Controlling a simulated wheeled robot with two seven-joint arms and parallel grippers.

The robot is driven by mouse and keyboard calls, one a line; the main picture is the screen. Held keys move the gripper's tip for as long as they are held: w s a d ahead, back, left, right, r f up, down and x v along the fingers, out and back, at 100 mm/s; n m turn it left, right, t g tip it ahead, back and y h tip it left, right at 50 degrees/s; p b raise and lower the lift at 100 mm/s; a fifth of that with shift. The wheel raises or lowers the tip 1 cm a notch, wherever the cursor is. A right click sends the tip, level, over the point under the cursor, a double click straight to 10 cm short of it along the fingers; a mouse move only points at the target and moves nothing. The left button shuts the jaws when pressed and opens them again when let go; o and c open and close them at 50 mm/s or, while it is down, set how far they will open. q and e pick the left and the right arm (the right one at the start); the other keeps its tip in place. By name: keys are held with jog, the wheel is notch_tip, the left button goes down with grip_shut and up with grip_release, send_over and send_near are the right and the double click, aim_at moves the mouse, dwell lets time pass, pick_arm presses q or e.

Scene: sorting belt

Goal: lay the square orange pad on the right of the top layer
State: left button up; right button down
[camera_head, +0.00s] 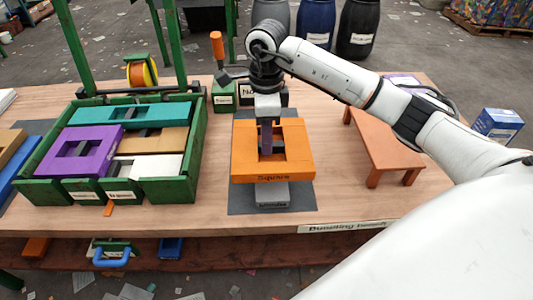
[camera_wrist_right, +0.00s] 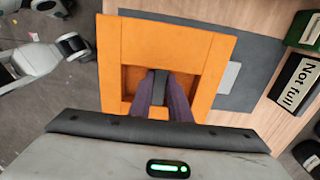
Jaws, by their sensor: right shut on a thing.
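The square orange pad (camera_head: 272,175), labelled "Square", has a rectangular opening crossed by a dark grip bar. My right gripper (camera_head: 266,150) is shut on it at that opening. The wrist view shows my right fingers (camera_wrist_right: 160,98) closed on the bar in the middle of the pad (camera_wrist_right: 158,42). The pad is over the dark grey mat (camera_head: 237,200). A grey labelled piece (camera_head: 272,195) shows under its near edge, and a light grey piece (camera_wrist_right: 230,77) beside it in the wrist view. The pad hides most of what lies beneath, so contact cannot be told. My left gripper is not seen.
A green crate (camera_head: 200,150) at left holds purple, teal, tan and white pads. A small orange-brown table (camera_head: 385,145) stands at right. A "Not full" sign (camera_wrist_right: 296,83), green block (camera_head: 223,98) and orange-handled tool (camera_head: 218,48) stand behind. Bare bench shows in front of the mat.

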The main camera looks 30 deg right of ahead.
jog(key=shift+r, duration=1.15)
